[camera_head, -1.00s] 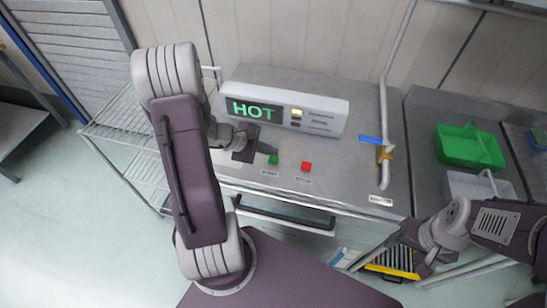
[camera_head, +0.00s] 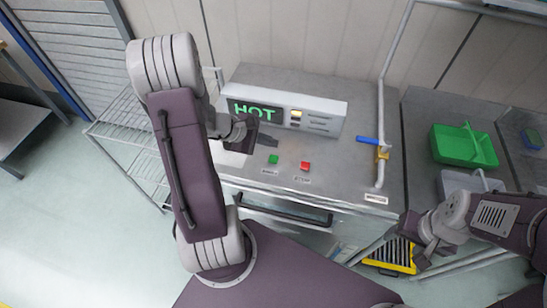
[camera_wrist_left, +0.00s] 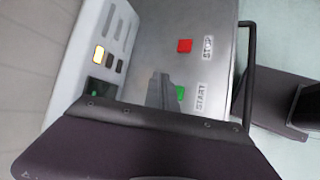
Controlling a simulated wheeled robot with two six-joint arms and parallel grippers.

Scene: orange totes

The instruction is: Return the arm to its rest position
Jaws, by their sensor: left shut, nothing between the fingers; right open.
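My left gripper (camera_head: 262,143) is shut and empty above the counter, just behind and left of the green START button (camera_head: 273,159). The red STOP button (camera_head: 305,166) is to its right. In the left wrist view the shut fingertips (camera_wrist_left: 160,90) show close to the green button (camera_wrist_left: 181,93), with the red button (camera_wrist_left: 185,46) beyond; I cannot tell whether they touch anything. My left arm bends high over the left side of the head view. My right gripper (camera_head: 420,262) is open at lower right, over the area beside the counter, with nothing visible in it.
A white control box (camera_head: 285,103) reading HOT stands behind the buttons. A blue-handled valve (camera_head: 368,140) on a pipe is to the right. A green bin (camera_head: 464,146) is at far right, a yellow-black crate (camera_head: 390,258) low, a wire rack (camera_head: 125,130) left.

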